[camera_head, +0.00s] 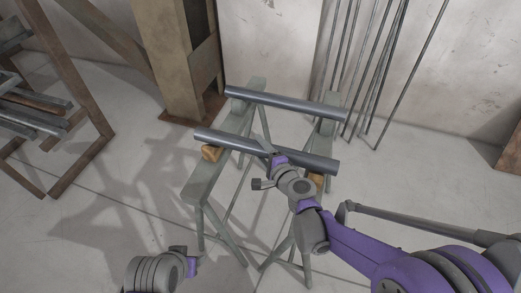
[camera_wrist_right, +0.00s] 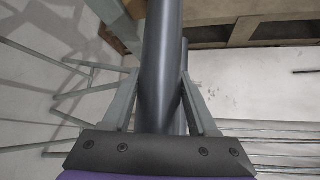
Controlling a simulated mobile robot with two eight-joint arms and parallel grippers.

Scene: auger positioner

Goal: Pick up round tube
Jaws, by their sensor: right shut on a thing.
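A long grey round tube (camera_head: 222,139) lies across the sawhorses in the head view, the nearer of two tubes there. My right gripper (camera_head: 271,152) is shut on its middle part. In the right wrist view the tube (camera_wrist_right: 160,75) runs between the two fingers of the right gripper (camera_wrist_right: 158,100). A second grey tube (camera_head: 285,104) lies farther back across the same supports. Of my left arm only a wrist part shows at the bottom of the head view; its fingers are not in view.
Two green-grey sawhorses (camera_head: 199,188) stand under the tubes, with a small wooden block (camera_head: 211,153) beside the near tube's left part. Thin rods (camera_head: 375,75) lean on the back wall. A rusty column (camera_head: 170,60) stands behind; a rack (camera_head: 85,158) with bars stands left.

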